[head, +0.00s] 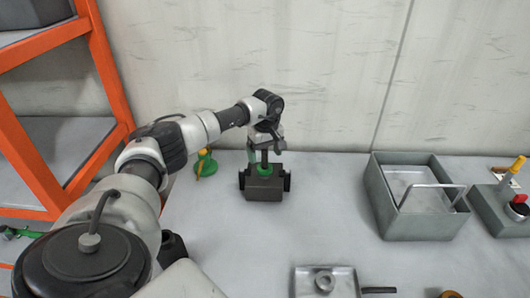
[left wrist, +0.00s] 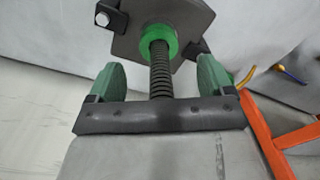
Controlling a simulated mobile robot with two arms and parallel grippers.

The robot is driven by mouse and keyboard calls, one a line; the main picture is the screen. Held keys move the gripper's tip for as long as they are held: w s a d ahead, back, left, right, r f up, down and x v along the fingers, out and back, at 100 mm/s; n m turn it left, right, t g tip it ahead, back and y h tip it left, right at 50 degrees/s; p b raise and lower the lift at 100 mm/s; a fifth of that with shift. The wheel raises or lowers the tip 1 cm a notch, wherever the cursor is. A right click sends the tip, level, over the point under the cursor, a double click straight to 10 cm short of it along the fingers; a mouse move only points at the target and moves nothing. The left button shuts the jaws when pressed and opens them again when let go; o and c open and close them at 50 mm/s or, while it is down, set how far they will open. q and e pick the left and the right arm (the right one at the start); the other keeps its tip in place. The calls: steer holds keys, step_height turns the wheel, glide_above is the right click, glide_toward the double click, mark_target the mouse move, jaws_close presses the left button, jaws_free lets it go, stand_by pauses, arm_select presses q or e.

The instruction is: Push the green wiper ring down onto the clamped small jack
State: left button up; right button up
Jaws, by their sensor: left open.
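The clamped small jack stands upright in a dark vise (head: 263,188) in the middle of the bench. Its black threaded screw (left wrist: 160,72) shows in the left wrist view. The green wiper ring (left wrist: 158,41) is around the screw, at its far end by the dark plate; it also shows low on the jack in the head view (head: 264,170). My left gripper (left wrist: 160,80) is open, its green fingers on either side of the screw and apart from it. The ring's underside is hidden, so I cannot tell whether it is fully seated. My right gripper is not in view.
A green piece with an orange handle (head: 206,165) is left of the vise. A grey bin (head: 420,225) and a control box with a red button (head: 492,212) stand at right. A tray (head: 302,283) with a grey ring is in front. An orange rack (head: 105,70) stands left.

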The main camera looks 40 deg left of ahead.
arm_select(q)
steer(key=shift+r, duration=0.3)
steer(key=r+b, duration=0.1)
steer(key=r, duration=0.3)
steer(key=r+b, duration=0.1)
steer(key=r, duration=0.4)
steer(key=shift+w+d, duration=0.15)
steer(key=shift+w, duration=0.05)
steer(key=shift+r, duration=0.6)
